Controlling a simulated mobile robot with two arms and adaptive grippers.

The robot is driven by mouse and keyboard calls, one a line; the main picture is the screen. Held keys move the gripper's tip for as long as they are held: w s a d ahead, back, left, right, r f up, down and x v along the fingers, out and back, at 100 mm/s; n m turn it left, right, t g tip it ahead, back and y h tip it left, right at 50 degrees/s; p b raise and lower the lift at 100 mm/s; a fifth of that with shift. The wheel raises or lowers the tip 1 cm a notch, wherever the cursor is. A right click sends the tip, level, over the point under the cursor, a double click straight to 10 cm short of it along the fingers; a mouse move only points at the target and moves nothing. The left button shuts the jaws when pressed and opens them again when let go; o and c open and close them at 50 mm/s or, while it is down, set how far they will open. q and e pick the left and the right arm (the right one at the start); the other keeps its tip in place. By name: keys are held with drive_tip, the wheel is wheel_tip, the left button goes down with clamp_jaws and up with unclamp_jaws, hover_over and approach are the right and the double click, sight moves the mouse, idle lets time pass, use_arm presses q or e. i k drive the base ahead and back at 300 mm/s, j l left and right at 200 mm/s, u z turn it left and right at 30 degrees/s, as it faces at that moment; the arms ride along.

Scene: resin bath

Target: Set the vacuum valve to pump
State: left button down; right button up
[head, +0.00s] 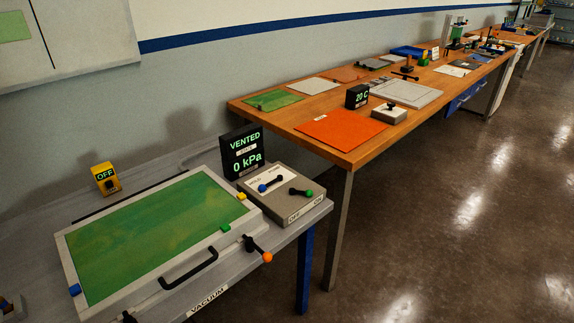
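A grey control box (283,207) sits on the near bench, right of the green-lidded chamber. On its top are two black levers. One has a blue knob (263,188) and lies over a white label plate too small to read fully. The other has a green knob (308,194) at its right end. The box front has small lettering that seems to read OFF and ON. Which lever is the vacuum valve I cannot tell. A black display (243,152) behind the box reads VENTED and 0 kPa. Neither of my grippers is in view.
The chamber's green lid (155,232) has a black handle (189,268) at its front. An orange-knobbed lever (266,257) juts out at the chamber's near right corner. A yellow OFF switch (105,178) stands behind. A long wooden bench (338,158) runs to the right; open floor lies in front.

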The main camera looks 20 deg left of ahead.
sight(262, 188)
drive_tip(key=j+u, duration=0.2)
drive_tip(key=u, duration=0.25)
drive_tip(key=j+u, duration=0.2)
drive_tip(key=u, duration=0.25)
drive_tip(key=i+j+u, duration=0.1)
drive_tip(key=u, duration=0.35)
